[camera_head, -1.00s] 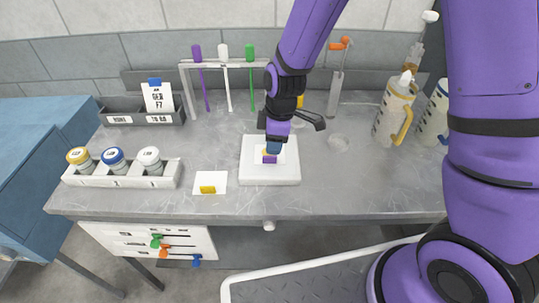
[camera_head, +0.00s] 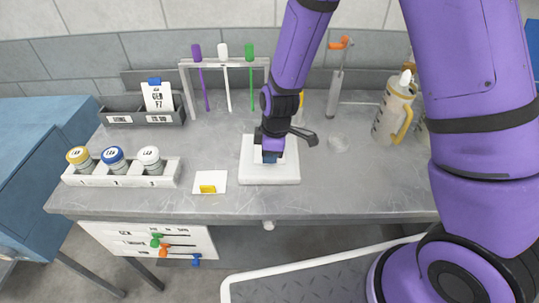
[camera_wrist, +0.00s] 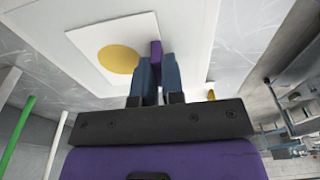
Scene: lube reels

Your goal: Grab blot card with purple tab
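The white blot card with a yellow spot (camera_wrist: 118,58) lies on a white square pad (camera_head: 286,173) on the bench. Its purple tab (camera_wrist: 155,50) shows in the wrist view. My gripper (camera_wrist: 158,66) has its two blue fingers close together, one on each side of the tab, with little or no gap. I cannot tell whether they press on it. In the head view my gripper (camera_head: 268,157) is low over the pad and hides most of the card and its tab.
A rack of jars (camera_head: 121,181) stands further left. Behind are a grey bin (camera_head: 118,119) and a stand with coloured sticks (camera_head: 224,64). A bottle (camera_head: 395,108) stands at the right.

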